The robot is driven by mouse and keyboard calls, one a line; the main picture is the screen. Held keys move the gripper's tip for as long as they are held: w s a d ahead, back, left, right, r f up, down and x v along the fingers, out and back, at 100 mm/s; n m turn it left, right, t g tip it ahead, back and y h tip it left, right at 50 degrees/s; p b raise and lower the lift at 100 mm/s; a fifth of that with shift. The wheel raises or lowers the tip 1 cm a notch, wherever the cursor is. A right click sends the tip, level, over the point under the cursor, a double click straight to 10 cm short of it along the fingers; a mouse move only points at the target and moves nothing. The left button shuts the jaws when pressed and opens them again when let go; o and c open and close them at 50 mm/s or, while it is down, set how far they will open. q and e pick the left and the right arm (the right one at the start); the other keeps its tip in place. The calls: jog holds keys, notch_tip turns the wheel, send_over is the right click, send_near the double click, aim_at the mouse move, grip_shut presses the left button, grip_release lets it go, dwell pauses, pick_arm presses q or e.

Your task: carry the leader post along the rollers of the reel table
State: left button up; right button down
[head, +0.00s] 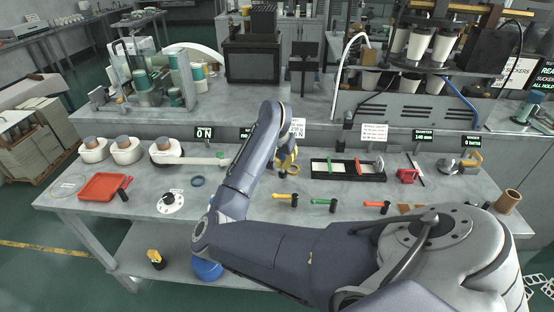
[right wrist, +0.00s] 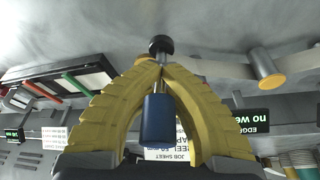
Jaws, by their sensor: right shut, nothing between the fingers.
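The reel table (head: 235,200) is the grey bench with white rolls (head: 126,149) at its left. A pale bar with a green end (head: 222,157) reaches right from the rolls. My right gripper (head: 287,160) has yellow fingers and points down over the middle of the bench. In the right wrist view its fingertips (right wrist: 160,64) meet. A short steel post with a black end (right wrist: 160,45) and a dark blue block (right wrist: 157,119) shows at the fingers. I cannot tell whether this is the leader post. My left gripper is out of view.
A black rack (head: 347,170) with red and green bars stands right of my gripper. Several tools, such as the yellow-handled one (head: 285,197), lie along the front. A red tray (head: 103,187) and a white dial (head: 171,202) lie left. A blue ring (head: 197,181) lies between.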

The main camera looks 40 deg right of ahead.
jog(key=shift+s+d, duration=1.3)
jog(key=shift+w+d, duration=1.75)
jog(key=shift+d, duration=0.05)
jog(key=shift+f, duration=0.95)
dwell(0.7)
jog(key=c, duration=2.2)
grip_release()
jog(key=c, duration=0.9)
grip_release()
jog(key=shift+c, duration=0.2)
jog(key=shift+w+a+r, duration=0.1)
